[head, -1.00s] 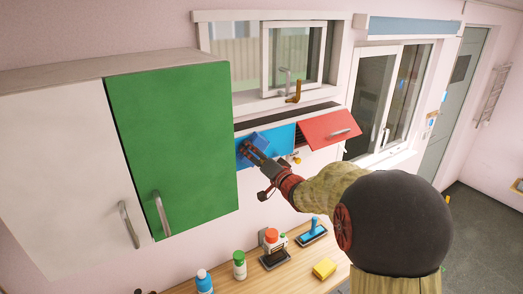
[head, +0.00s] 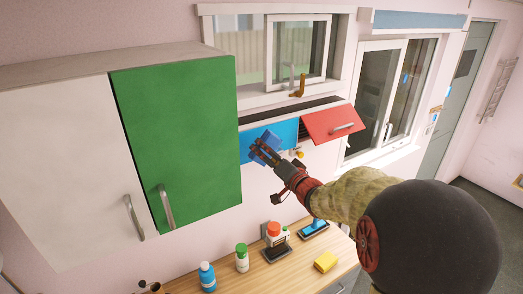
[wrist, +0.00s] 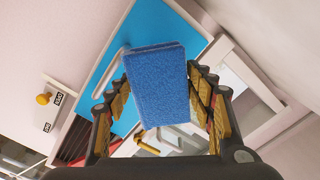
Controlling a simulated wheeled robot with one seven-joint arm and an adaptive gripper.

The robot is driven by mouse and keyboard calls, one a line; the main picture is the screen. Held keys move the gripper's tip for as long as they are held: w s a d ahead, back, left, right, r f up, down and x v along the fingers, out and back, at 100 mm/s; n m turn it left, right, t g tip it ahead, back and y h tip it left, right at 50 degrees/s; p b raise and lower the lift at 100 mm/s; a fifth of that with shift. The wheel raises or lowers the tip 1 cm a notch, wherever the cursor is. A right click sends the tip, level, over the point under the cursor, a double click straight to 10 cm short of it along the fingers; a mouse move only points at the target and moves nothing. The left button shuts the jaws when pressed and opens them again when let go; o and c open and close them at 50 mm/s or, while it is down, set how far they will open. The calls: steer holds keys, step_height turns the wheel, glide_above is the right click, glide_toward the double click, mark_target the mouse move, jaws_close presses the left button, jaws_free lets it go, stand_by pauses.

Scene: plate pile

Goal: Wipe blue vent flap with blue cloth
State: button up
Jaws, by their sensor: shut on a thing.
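The blue vent flap (head: 285,131) is on the wall below the small window, between the green cupboard door and the red flap. It also shows in the wrist view (wrist: 142,28), behind the cloth. The blue cloth (wrist: 158,85) looks like a thick, textured block. My gripper (head: 264,153) is shut on the cloth, with a finger on each side of it. In the head view the cloth is in front of the flap's lower left part. I cannot tell whether the cloth touches the flap. My fingers hide part of the cloth in the head view.
The green cupboard door (head: 180,140) stands close at the left. The red flap (head: 333,124) juts out at the right.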

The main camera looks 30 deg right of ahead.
steer(key=shift+s, duration=0.15)
steer(key=shift+s+p, duration=0.3)
steer(key=shift+s, duration=1.25)
